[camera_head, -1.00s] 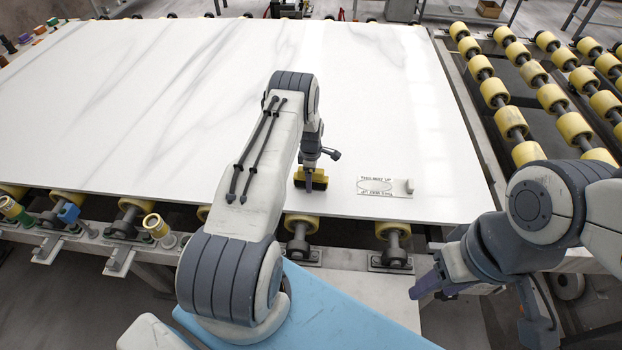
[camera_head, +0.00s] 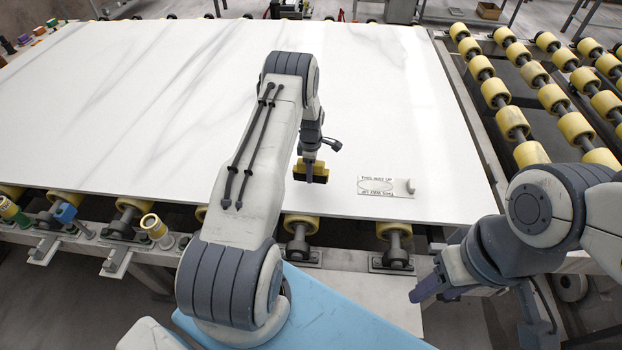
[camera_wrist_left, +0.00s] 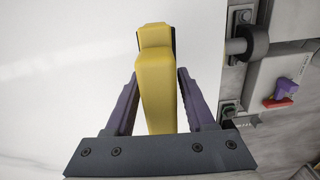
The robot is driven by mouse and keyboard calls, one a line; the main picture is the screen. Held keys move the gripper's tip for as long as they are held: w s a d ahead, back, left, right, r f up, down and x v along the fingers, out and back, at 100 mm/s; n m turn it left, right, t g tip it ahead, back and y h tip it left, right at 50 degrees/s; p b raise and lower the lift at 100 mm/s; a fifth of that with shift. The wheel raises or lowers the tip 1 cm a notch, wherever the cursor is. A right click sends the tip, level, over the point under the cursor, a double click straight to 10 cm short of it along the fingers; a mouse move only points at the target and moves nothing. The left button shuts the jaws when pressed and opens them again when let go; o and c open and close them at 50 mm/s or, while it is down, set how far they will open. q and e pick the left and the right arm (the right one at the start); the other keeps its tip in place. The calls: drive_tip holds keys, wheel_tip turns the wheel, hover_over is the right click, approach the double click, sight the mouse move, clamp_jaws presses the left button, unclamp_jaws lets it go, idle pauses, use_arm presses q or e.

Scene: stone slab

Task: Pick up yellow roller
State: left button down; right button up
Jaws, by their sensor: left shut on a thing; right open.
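The yellow roller (camera_head: 311,172) is a yellow and black piece over the white slab (camera_head: 380,120), near its front edge. Whether it touches the slab is hard to tell. My left gripper (camera_head: 309,160) reaches down to it from above and is shut on it. In the left wrist view the yellow roller (camera_wrist_left: 158,90) sits between the two purple fingers, its far end reaching past their tips. My right gripper (camera_head: 438,288) is open and empty, low at the right, in front of the slab's front edge.
A printed label (camera_head: 376,186) with a small light piece at its end lies on the slab right of the roller. Yellow conveyor wheels (camera_head: 512,122) stand in rows at the right, and others line the front edge. The slab's middle and left are clear.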

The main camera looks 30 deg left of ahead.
use_arm(q)
drive_tip(key=w+d+r+b, duration=0.3)
drive_tip(key=d+r, duration=0.4)
drive_tip(key=d, duration=0.4)
drive_tip(key=shift+w+r+b, duration=0.3)
drive_tip(key=shift+b, duration=0.55)
drive_tip(key=c, duration=1.2)
unclamp_jaws()
drive_tip(key=shift+c, duration=1.2)
